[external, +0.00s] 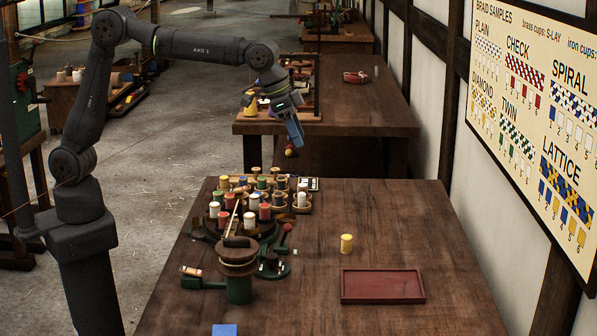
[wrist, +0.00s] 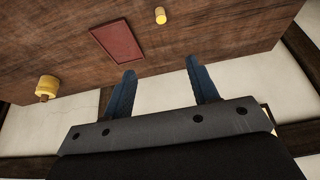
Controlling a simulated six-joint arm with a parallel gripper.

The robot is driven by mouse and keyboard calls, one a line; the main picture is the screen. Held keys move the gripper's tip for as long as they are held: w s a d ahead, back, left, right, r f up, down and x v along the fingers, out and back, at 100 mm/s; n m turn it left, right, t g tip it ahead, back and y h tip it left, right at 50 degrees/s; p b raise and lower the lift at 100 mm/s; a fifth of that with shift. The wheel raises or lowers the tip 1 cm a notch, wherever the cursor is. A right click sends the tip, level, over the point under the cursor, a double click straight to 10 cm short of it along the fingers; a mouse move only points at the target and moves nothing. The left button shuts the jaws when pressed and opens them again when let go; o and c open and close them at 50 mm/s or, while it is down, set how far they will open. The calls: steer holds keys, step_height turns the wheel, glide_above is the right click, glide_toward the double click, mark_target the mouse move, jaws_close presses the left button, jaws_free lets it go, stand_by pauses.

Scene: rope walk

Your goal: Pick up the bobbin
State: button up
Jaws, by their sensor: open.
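A yellow bobbin (external: 346,244) stands upright and alone on the dark wooden table, right of the braiding stand. It also shows at the top of the wrist view (wrist: 160,15). My gripper (external: 295,135) is raised high above the far end of this table, well away from the bobbin, with its blue fingers pointing down. In the wrist view the two blue fingers (wrist: 159,66) are spread apart with nothing between them. Several other bobbins in white, red, green and yellow stand in a cluster (external: 250,205) at the table's far left.
A shallow red tray (external: 382,300) lies in front of the bobbin, also seen in the wrist view (wrist: 117,25). A green-based braiding stand (external: 239,270) with a dark round top stands at left. A blue block (external: 224,330) is at the front. The table's right side is clear.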

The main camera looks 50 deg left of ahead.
steer(key=m, duration=0.2)
glide_toward(345, 236)
steer(key=shift+g, duration=0.3)
steer(key=x, duration=0.4)
steer(key=shift+w+a+f, duration=0.1)
steer(key=shift+w+f, duration=0.25)
steer(key=shift+h, duration=0.3)
steer(key=shift+x, duration=3.15)
steer(key=shift+s, duration=0.1)
steer(key=c, duration=1)
